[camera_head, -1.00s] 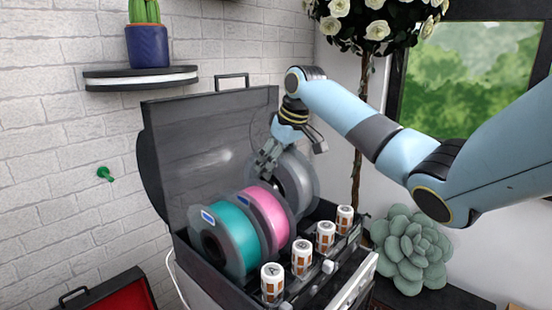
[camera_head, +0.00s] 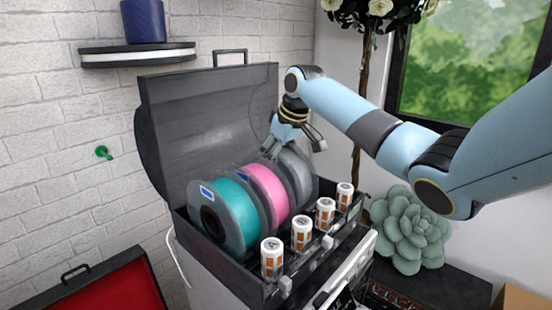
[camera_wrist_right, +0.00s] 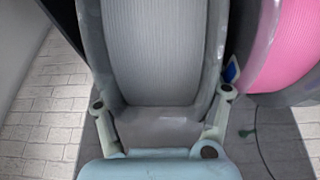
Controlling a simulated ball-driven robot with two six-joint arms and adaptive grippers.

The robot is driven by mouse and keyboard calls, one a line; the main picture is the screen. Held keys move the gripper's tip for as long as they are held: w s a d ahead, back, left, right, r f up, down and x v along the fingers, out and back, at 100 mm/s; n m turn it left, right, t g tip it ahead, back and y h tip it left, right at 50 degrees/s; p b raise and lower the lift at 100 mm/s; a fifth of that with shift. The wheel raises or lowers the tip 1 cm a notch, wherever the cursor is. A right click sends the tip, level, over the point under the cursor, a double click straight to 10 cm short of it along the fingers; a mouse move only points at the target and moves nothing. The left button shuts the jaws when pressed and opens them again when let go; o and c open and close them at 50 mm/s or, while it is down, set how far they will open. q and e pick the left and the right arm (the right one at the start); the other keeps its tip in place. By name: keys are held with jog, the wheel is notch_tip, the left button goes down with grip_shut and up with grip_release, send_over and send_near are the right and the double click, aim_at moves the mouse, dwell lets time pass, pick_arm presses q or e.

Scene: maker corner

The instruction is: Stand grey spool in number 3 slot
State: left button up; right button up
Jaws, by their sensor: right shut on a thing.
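The grey spool (camera_head: 306,172) stands upright in the open dark box (camera_head: 254,288), just behind the pink spool. Its lower part is hidden by the pink spool and the box front. My right gripper (camera_head: 294,147) is shut on the top of the grey spool from above. In the right wrist view the grey spool (camera_wrist_right: 165,55) fills the space between my two fingers (camera_wrist_right: 160,115). I cannot read a number 3 slot mark, and I cannot tell whether the spool rests on the box floor. My left gripper is not in view.
A teal spool (camera_head: 236,207) and a pink spool (camera_head: 268,196) stand in the box. Several white-and-orange canisters (camera_head: 272,258) line its front edge. The raised lid (camera_head: 200,125) is behind. A succulent (camera_head: 412,228) is at right, a red-lined case (camera_head: 105,290) at lower left.

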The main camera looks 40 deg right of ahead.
jog(key=shift+f, duration=0.25)
dwell(0.6)
jog(key=o, duration=1.7)
jog(key=shift+o, duration=0.7)
jog(key=shift+f, duration=0.1)
jog(key=shift+s, duration=0.1)
jog(key=v, duration=1.2)
